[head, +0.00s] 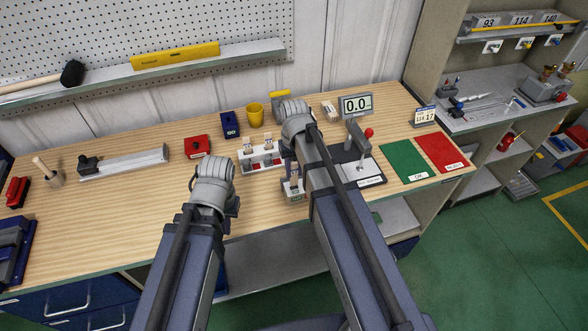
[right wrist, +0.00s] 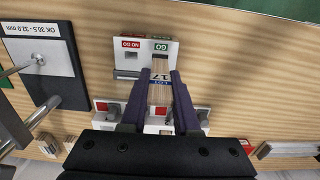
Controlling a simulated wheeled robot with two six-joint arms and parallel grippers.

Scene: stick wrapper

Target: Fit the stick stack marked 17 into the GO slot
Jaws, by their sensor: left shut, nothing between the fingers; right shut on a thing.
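The stick stack marked 17 (right wrist: 160,82) is pale wood with a blue-edged label, gripped between the dark fingers of my right gripper (right wrist: 161,88). Its far end is at the slot under the green GO label in the right wrist view; I cannot tell how deep it sits. The white gauge block (right wrist: 133,57) has a red NO GO label to the left of the green GO label. In the head view the block (head: 292,189) shows just below my right gripper (head: 288,168), which is largely hidden by its arm. My left gripper (head: 233,207) is shut and empty, left of the block.
A white rack (head: 262,157) with stick stacks stands behind the block. A lever gauge on a plate (head: 362,172), a display (head: 357,105), and green (head: 403,160) and red (head: 441,152) mats lie right. A red box (head: 197,147) and yellow cup (head: 255,115) stand behind.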

